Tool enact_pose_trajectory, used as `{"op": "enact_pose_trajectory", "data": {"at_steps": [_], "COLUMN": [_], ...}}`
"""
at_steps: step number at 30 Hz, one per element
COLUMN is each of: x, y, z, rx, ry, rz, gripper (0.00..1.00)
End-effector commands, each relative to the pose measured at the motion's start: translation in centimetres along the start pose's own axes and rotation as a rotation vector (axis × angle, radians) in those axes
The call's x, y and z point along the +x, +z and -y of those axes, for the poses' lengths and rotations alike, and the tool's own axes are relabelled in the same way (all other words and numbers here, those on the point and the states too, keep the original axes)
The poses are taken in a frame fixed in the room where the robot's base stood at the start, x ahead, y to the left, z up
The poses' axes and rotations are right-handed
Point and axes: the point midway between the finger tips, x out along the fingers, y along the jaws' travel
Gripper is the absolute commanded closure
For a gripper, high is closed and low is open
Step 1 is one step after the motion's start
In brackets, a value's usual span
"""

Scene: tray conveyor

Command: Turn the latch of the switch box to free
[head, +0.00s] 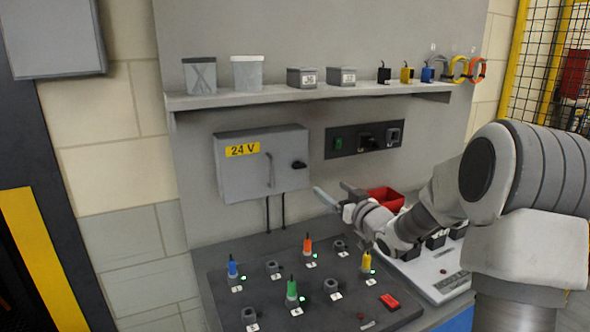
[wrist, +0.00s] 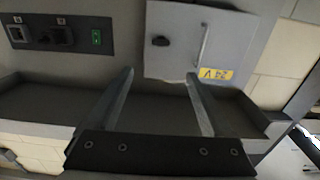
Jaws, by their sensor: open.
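The switch box (head: 262,180) is a grey wall cabinet with a yellow "24 V" label and a vertical handle (head: 269,169). Its latch (head: 299,165) is a small black knob at the right of the door. In the wrist view, which is upside down, the box (wrist: 180,62) and the black latch (wrist: 160,41) show beyond my fingers. My gripper (head: 331,190) is open and empty, to the lower right of the latch and apart from it. In the wrist view the gripper (wrist: 159,75) has its fingers spread wide, with nothing between them.
A dark switch panel (head: 364,140) is on the wall right of the box. A shelf (head: 300,94) with bins and small parts runs above. Below, a dark board (head: 270,290) carries several coloured plugs. A red bin (head: 385,199) stands behind my gripper.

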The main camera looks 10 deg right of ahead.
Motion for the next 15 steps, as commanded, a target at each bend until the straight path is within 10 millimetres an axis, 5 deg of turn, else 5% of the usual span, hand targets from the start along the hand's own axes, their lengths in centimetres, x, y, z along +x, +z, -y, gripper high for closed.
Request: {"op": "enact_pose_trajectory", "data": {"at_steps": [5, 15], "x": [1.3, 7.4], "y": [0.1, 0.0], "z": [0.0, 0.1], "rx": [0.006, 0.005], "ry": [-0.01, -0.009], "rz": [-0.011, -0.01], "gripper": [0.15, 0.15]}}
